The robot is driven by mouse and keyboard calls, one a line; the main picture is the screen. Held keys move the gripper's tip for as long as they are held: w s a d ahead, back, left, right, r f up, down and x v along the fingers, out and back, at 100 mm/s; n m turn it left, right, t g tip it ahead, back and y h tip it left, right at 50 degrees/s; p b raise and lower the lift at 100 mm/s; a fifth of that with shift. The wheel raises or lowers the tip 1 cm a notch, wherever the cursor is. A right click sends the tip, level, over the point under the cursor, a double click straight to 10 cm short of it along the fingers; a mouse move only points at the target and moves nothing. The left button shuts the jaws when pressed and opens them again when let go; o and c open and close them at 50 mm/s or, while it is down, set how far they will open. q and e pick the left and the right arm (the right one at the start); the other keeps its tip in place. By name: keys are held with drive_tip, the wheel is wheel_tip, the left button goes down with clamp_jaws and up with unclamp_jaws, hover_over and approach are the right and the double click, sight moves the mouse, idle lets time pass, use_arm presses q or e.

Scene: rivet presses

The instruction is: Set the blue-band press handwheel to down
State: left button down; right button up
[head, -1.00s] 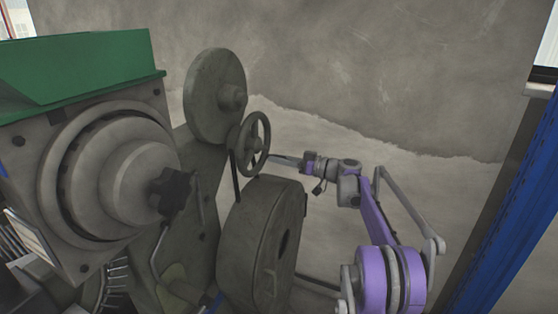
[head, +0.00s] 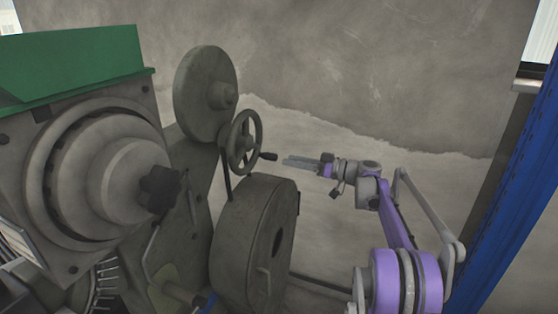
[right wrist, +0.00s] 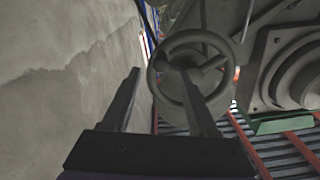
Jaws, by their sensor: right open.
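The dark handwheel (head: 246,143) stands on the side of the grey press, with its spokes and hub showing. Its crank knob (head: 268,156) sticks out to the right, at the lower right of the rim. My right gripper (head: 286,162) is open and empty, just right of the knob and apart from it. In the right wrist view the handwheel (right wrist: 184,62) lies beyond the two spread fingers (right wrist: 160,74), and the right finger overlaps its rim. The knob is not clear there. No blue band shows on the press. My left gripper is not in view.
A large disc (head: 205,92) stands behind the handwheel, and a thick drum (head: 253,230) sits below it. The green-topped press housing (head: 70,65) fills the left. A blue post (head: 515,190) stands at right. The concrete wall (head: 380,70) is behind.

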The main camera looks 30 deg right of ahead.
drive_tip(key=shift+v, duration=1.55)
drive_tip(key=s+a+f+m+g+h, duration=0.1)
drive_tip(key=s+a+f+g+h, duration=0.2)
drive_tip(key=a, duration=0.8)
drive_tip(key=s+a+f+m+g+h, duration=0.1)
drive_tip(key=s+a+f+m+g, duration=0.3)
drive_tip(key=a, duration=0.7)
drive_tip(key=s+a+f+h, duration=0.2)
drive_tip(key=s+f, duration=0.3)
drive_tip(key=s, duration=0.3)
drive_tip(key=s+a+f+h, duration=0.2)
drive_tip(key=s+f, duration=0.4)
drive_tip(key=s, duration=0.3)
drive_tip(key=s+a+f+g+h, duration=0.1)
drive_tip(key=s+a+f+h, duration=0.1)
drive_tip(key=s+f, duration=0.3)
drive_tip(key=s+h, duration=0.1)
drive_tip(key=s, duration=0.2)
drive_tip(key=shift+s+f, duration=0.25)
drive_tip(key=shift+s, duration=0.1)
drive_tip(key=shift+a, duration=0.25)
